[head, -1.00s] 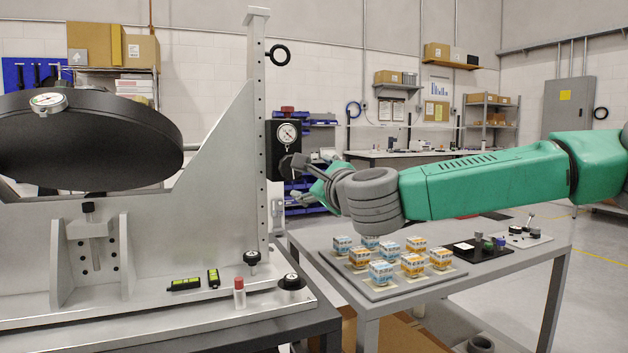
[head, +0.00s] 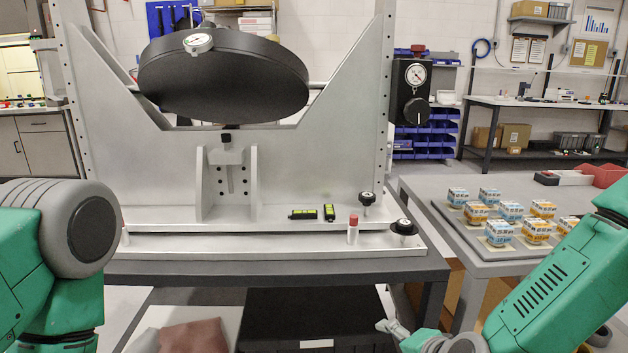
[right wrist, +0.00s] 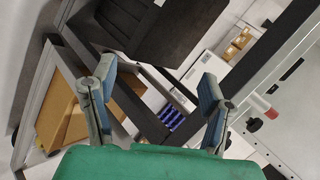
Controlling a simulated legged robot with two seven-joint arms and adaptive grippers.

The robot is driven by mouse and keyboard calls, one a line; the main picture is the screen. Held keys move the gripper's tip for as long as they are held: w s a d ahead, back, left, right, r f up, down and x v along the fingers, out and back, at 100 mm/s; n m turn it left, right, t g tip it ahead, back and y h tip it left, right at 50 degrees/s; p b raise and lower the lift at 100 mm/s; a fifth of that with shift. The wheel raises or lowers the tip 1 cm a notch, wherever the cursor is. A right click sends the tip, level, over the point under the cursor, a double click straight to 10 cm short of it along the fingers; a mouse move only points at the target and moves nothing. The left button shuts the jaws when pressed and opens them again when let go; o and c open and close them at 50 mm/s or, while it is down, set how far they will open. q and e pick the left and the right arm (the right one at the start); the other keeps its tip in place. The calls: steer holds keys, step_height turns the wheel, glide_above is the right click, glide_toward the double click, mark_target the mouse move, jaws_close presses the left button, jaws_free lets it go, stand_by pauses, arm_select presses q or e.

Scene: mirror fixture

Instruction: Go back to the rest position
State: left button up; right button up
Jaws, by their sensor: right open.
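My right gripper (head: 398,335) is low in the head view, in front of the bench's right end and below its top. In the right wrist view its two fingers (right wrist: 155,100) are spread apart, with nothing between them. My left arm (head: 65,240) is at the left edge of the head view.
The fixture stands on a dark bench (head: 280,270), with a red-capped bottle (head: 353,230) and black knobs near its right end. A side table (head: 420,190) at right holds a tray of several small boxes (head: 510,210). A black dial unit (head: 410,92) is beside the fixture's right post.

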steer(key=s+d+f+n+g+h+p, duration=0.1)
steer(key=s+d+f+n+g, duration=0.15)
steer(key=s+f, duration=0.45)
steer(key=s+d+f+n+g, duration=0.25)
steer(key=s+f+n, duration=0.2)
steer(key=s, duration=0.55)
steer(key=s+d+f+n+g+h, duration=0.1)
steer(key=s+d+n, duration=0.1)
steer(key=s+d, duration=0.2)
steer(key=s+d+f+n+g+h+p, duration=0.1)
steer(key=s+d+n+g, duration=0.1)
steer(key=s, duration=0.7)
steer(key=shift+d+f+n+g, duration=0.35)
steer(key=shift+d+n, duration=0.15)
steer(key=shift+d, duration=0.55)
steer(key=shift+w, duration=0.15)
